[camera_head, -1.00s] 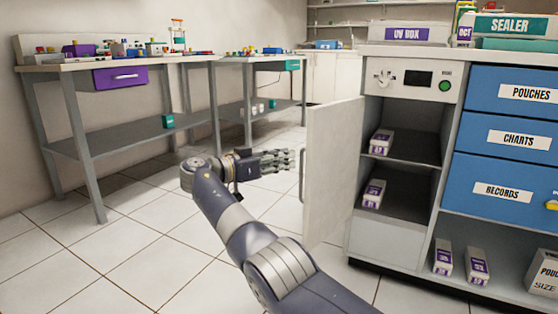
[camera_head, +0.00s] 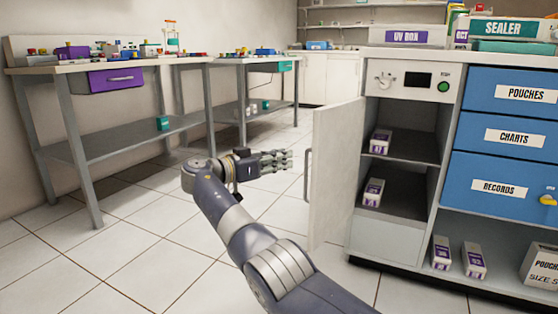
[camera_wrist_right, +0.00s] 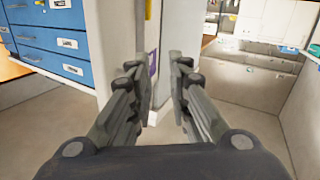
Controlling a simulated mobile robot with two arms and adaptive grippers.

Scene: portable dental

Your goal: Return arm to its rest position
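My right arm (camera_head: 250,235) reaches up from the bottom of the head view. Its right gripper (camera_head: 285,160) points right, just left of the open cabinet door, with a small gap to the door's edge. In the right wrist view the gripper's two fingers (camera_wrist_right: 160,85) stand apart with nothing between them. The cabinet door (camera_head: 336,170) is swung open, and its handle (camera_head: 307,175) faces the gripper side. My left gripper is not in view.
The open cabinet holds white-and-purple boxes (camera_head: 380,141) on its shelves. Blue drawers (camera_head: 512,140) stand to its right. Grey workbenches (camera_head: 130,140) line the left wall. Tiled floor (camera_head: 150,245) between them is clear.

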